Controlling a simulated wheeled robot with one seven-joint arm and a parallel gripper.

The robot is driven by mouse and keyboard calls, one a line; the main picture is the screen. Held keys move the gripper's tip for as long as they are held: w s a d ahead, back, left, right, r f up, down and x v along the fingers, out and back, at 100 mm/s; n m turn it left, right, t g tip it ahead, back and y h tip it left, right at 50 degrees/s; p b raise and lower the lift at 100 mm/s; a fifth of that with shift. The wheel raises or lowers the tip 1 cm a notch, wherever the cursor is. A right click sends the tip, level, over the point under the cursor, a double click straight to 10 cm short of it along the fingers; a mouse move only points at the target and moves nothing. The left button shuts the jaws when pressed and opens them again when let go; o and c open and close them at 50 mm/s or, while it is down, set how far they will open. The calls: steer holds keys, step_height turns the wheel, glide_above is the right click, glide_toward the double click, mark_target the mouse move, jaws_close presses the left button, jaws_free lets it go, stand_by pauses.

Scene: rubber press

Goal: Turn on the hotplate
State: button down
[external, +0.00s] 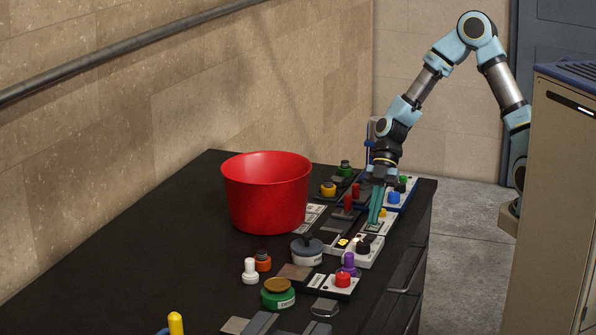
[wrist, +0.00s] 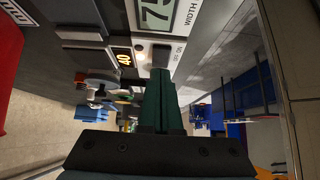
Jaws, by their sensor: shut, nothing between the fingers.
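No label in view names the hotplate, so I cannot tell for sure which unit it is. A white control unit (external: 366,259) with a black knob (external: 362,247) and a small lit yellow display stands near the counter's right edge. In the wrist view an orange lit display (wrist: 124,58) reads 40, with a dark knob end beside it. My gripper (external: 374,224) points down with its green fingers together and empty, just behind that unit, over a white panel with a grey display. In the wrist view the closed fingers (wrist: 160,76) hide part of the panel; contact is unclear.
A large red bin (external: 266,192) stands left of my gripper. Several units with knobs and buttons line the counter's right side, including a red button (external: 342,279), a purple knob (external: 348,262) and a blue button (external: 393,198). The counter's left part (external: 150,240) is clear.

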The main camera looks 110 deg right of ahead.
steer(key=b+v, duration=0.1)
steer(key=v, duration=1.1)
steer(key=shift+s+d, duration=0.25)
steer(key=shift+f, duration=0.1)
steer(key=a+f+m+g+h, duration=0.2)
steer(key=a+m, duration=0.3)
steer(key=a, duration=0.8)
steer(key=a+f+m+g+h, duration=0.2)
steer(key=a+f+m+h, duration=0.2)
steer(key=a, duration=0.9)
steer(key=shift+w+f+m, duration=0.25)
steer(key=shift+m, duration=0.35)
